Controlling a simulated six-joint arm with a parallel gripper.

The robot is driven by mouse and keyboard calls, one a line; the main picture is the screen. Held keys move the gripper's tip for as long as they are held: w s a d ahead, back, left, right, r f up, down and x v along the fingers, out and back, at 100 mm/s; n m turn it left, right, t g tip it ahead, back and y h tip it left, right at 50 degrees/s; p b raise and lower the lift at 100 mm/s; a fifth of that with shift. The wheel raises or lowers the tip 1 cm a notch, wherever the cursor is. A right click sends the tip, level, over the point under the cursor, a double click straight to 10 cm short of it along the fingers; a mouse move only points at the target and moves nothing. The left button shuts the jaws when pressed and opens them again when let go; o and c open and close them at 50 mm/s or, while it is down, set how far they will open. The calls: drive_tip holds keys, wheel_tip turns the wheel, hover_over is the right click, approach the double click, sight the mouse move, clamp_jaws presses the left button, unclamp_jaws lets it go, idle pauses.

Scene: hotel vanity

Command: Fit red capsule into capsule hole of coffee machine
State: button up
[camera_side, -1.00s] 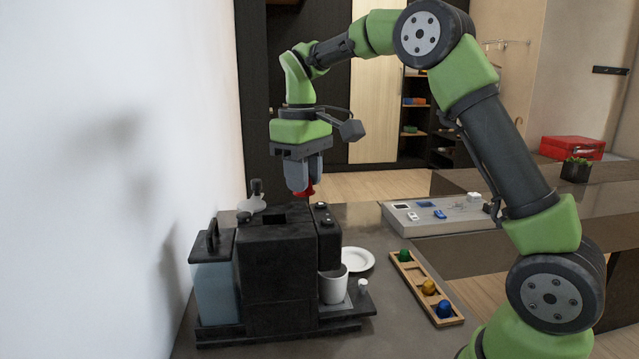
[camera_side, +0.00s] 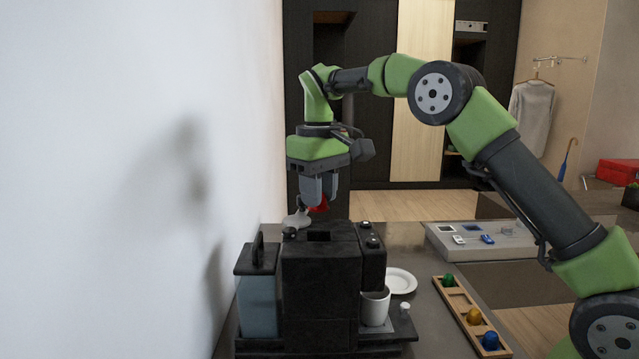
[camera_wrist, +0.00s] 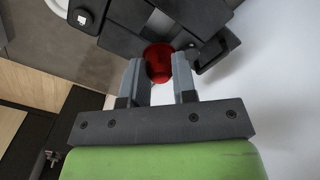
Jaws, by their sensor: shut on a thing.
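The red capsule (camera_side: 319,204) is held between the fingertips of my gripper (camera_side: 321,200) in the side view, partly hidden by the fingers. In the wrist view the red capsule (camera_wrist: 158,62) sits between the two grey fingers of my gripper (camera_wrist: 160,78), which is shut on it. The black coffee machine (camera_side: 319,285) stands below the gripper, with a dark rectangular opening (camera_side: 319,236) in its top. The capsule is above the back part of the machine's top and apart from it, as far as the side view shows. In the wrist view the machine (camera_wrist: 170,20) lies beyond the capsule.
A white cup (camera_side: 375,308) stands under the machine's spout, with a white plate (camera_side: 401,281) behind it. A wooden tray (camera_side: 463,308) to the right holds green, yellow and blue capsules. A blue water tank (camera_side: 258,305) is at the machine's left, near the white wall.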

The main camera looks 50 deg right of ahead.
sight(319, 230)
drive_tip(key=shift+f, duration=3.45)
drive_tip(key=shift+s, duration=0.1)
drive_tip(key=o, duration=0.9)
drive_tip(key=shift+a, duration=0.1)
drive_tip(key=shift+o, duration=0.3)
wheel_tip(319, 230, up, 9)
drive_tip(key=shift+r, duration=0.15)
drive_tip(key=shift+d+r, duration=0.2)
drive_tip(key=shift+r, duration=0.65)
